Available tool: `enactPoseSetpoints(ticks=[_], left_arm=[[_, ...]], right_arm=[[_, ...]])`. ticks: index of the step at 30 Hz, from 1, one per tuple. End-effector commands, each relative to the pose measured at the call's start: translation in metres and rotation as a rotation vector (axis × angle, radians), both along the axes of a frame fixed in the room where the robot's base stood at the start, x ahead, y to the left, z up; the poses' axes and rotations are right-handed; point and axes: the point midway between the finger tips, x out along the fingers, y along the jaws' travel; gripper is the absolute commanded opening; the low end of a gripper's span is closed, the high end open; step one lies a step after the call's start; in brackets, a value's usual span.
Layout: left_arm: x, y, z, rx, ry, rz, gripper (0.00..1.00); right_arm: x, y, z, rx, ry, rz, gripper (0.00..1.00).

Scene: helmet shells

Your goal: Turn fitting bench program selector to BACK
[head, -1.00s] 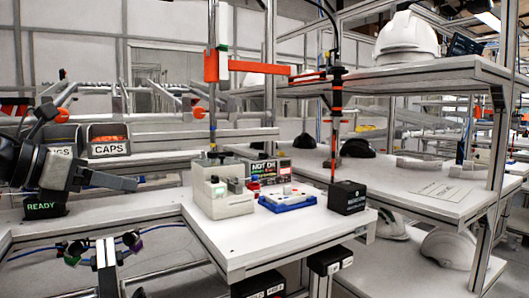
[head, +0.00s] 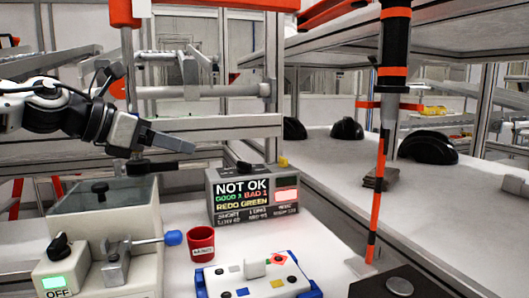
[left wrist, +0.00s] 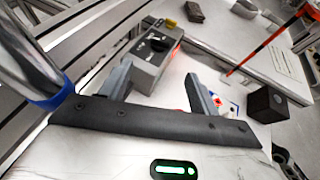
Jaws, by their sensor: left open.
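The grey display box (head: 213,200) stands on the bench and its front reads "NOT OK". A black knob (head: 245,166) sits on its top; in the left wrist view the knob (left wrist: 157,43) shows more clearly, with small markings too small to read. A second black knob (head: 60,247) sits above a green-lit "OFF" window on the beige unit at front left. Which knob is the program selector, I cannot tell. My left gripper (head: 170,155) is open and empty, above and left of the display box. It also shows in the left wrist view (left wrist: 158,90), fingers apart, touching nothing visible.
A beige unit (head: 120,240) with a blue-tipped lever (head: 172,238) stands at front left. A red cup (head: 201,244) and a blue-and-white fixture (head: 258,277) lie before the display box. An orange-black pole (head: 378,190) rises at right. Rails run behind.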

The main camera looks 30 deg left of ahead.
Motion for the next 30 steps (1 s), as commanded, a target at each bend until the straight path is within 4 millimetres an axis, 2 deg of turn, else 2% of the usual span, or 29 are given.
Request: enactPoseSetpoints(ticks=[8, 30], left_arm=[[0.028, -0.011, -0.013, -0.002, 0.007, -0.002, 0.62], [0.121, -0.045, -0.056, 0.001, 0.003, 0.001, 0.62]], right_arm=[[-0.012, 0.001, -0.005, 0.002, 0.039, 0.002, 0.36], [-0.009, 0.000, -0.004, 0.001, 0.041, 0.000, 0.36]])
